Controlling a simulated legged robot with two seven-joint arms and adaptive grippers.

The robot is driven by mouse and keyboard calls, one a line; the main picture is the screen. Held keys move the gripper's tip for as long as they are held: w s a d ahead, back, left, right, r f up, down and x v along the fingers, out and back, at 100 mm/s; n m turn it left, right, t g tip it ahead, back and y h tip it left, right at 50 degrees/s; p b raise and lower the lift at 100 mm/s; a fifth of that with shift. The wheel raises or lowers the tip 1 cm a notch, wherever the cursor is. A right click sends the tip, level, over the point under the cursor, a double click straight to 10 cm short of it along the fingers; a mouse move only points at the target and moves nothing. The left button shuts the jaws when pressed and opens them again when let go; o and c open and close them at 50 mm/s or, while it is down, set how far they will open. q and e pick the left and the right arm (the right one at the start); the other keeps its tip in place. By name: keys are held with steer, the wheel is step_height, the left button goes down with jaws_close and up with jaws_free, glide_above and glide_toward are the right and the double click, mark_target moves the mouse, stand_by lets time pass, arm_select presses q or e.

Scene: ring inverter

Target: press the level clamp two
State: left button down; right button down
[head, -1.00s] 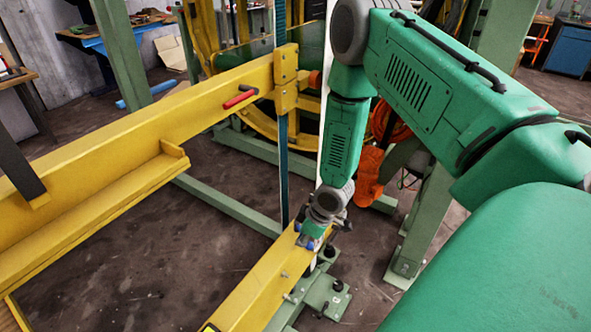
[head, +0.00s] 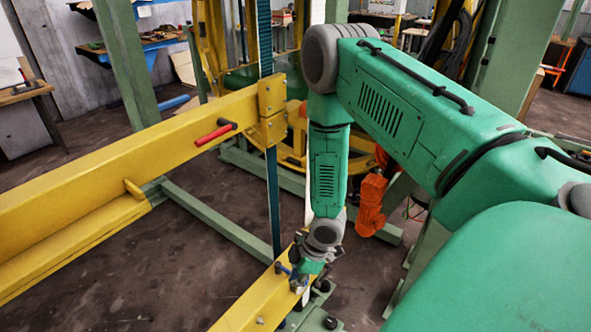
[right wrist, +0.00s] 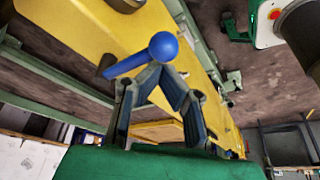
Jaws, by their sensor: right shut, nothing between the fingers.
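A lever clamp with a blue ball knob (right wrist: 163,46) and a blue arm (right wrist: 124,66) sits at the lower yellow beam (right wrist: 110,30). In the head view a blue lever (head: 283,268) shows beside my gripper, on the same beam (head: 250,305). My right gripper (head: 298,284) points down over this beam. In the right wrist view its fingertips (right wrist: 161,70) are together and empty, right at the ball knob. I cannot tell whether they touch it. My left gripper is not in view.
A long yellow beam (head: 120,165) with a red handle (head: 215,134) crosses the left side. A dark upright strip (head: 272,190) stands behind my gripper. Green frame posts (head: 125,65) and an orange part (head: 371,200) stand behind.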

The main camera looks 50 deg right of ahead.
steer(key=shift+s+d, duration=0.1)
steer(key=shift+d, duration=0.15)
stand_by(0.3)
